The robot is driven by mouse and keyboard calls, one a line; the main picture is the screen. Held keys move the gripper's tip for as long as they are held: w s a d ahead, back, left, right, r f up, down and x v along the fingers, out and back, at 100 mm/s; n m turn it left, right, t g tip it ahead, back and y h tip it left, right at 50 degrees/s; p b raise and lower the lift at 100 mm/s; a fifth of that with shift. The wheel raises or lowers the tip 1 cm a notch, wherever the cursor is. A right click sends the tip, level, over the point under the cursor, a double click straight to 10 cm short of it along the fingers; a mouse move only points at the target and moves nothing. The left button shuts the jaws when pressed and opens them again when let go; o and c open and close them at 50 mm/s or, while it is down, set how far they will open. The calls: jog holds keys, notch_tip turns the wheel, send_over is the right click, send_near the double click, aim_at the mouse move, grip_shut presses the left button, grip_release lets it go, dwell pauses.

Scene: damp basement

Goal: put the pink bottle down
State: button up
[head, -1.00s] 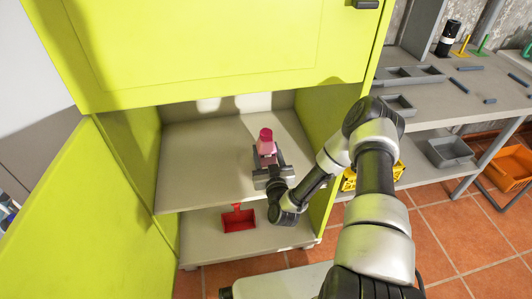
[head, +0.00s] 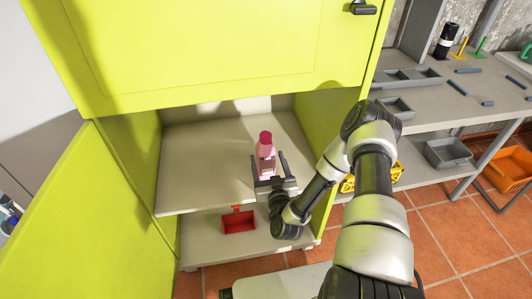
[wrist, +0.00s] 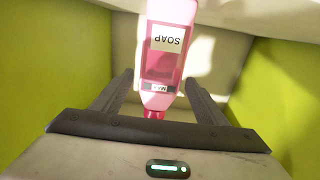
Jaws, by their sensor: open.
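The pink bottle (head: 265,155) with a darker red-pink cap stands upright on the grey upper shelf (head: 205,165) inside the green cabinet. My gripper (head: 269,160) is open in front of it, one finger on each side. In the wrist view the bottle (wrist: 170,60) shows upside down, with a white SOAP label and its cap toward my palm. There are gaps between the bottle and both fingers of my gripper (wrist: 159,78). The bottle's base is out of frame in the wrist view, and my fingers partly hide its lower part in the head view.
The green cabinet door (head: 85,215) stands open at left. A red dustpan-like item (head: 238,220) lies on the lower shelf. The upper shelf is clear left of the bottle. A grey workbench (head: 440,100) with trays stands at right, near a yellow crate (head: 348,183).

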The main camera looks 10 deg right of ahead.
jog(key=s+p, duration=0.1)
jog(key=s, duration=0.7)
jog(key=shift+s, duration=0.1)
